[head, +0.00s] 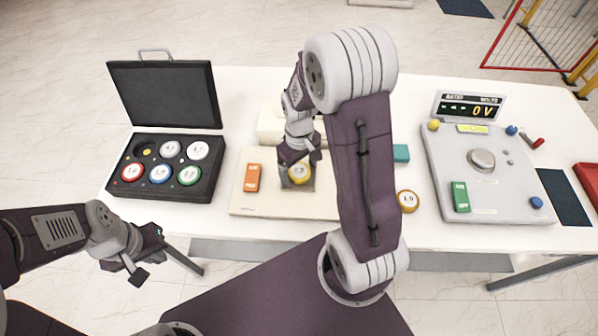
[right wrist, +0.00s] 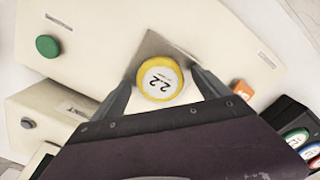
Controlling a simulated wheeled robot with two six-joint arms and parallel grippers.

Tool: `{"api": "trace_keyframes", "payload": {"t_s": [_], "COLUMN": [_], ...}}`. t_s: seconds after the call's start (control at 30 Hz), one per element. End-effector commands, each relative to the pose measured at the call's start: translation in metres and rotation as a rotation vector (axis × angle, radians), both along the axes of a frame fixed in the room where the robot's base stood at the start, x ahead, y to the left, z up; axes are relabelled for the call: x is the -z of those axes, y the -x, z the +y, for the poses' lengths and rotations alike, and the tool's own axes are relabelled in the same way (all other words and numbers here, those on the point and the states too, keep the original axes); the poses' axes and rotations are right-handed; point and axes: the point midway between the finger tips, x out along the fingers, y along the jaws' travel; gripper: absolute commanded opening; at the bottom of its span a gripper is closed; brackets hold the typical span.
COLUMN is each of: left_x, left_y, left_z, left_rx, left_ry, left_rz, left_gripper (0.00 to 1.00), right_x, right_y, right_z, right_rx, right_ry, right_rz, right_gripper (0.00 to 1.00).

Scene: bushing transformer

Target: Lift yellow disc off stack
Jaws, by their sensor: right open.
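The yellow disc (head: 299,174) sits on a grey square plate (head: 286,186) on the cream base (head: 240,200) at mid-table. In the right wrist view the yellow disc (right wrist: 159,79) shows a white face marked 2.2. I cannot tell whether other discs lie beneath it. My right gripper (head: 298,162) is over it, pointing down. In the right wrist view my right gripper (right wrist: 163,78) is open, with a finger on either side of the disc and gaps visible. Contact cannot be judged. My left gripper (head: 148,256) is empty in front of the table, its fingers apart.
An open black case (head: 210,190) at left holds several coloured discs. An orange block (head: 252,177) is left of the plate. A gold-rimmed disc (head: 407,201) lies right of my right arm. A meter box (head: 440,150) with a 0 V display stands at right.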

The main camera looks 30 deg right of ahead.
Motion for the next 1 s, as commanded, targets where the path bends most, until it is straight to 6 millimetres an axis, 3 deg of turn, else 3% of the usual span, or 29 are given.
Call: {"api": "trace_keyframes", "payload": {"t_s": [0.1,0.13,0.4,0.73,0.97,1.0], "left_x": [0.000,0.000,0.000,0.000,-0.001,0.000], "left_y": [0.000,0.000,0.000,0.000,0.000,0.000], "left_z": [0.000,0.000,0.000,0.000,0.000,0.000], "left_rx": [0.000,0.000,0.000,0.000,0.000,0.000], "left_ry": [0.000,0.000,0.000,0.000,0.000,0.000], "left_rz": [0.000,0.000,0.000,0.000,0.000,0.000], "left_gripper": [0.00,0.00,0.00,0.00,0.00,0.00], "right_x": [0.000,-0.001,-0.001,-0.007,-0.043,-0.047], "right_y": [0.000,0.000,0.000,-0.001,-0.002,0.006], "right_z": [0.000,0.000,0.000,0.000,0.000,-0.002], "right_rx": [0.000,0.000,0.000,0.000,0.000,0.002], "right_ry": [0.000,0.000,0.000,0.000,0.001,0.001], "right_rz": [0.000,0.000,0.000,-0.003,-0.006,-0.005], "right_gripper": [0.87,0.81,0.06,0.06,0.06,0.06]}}
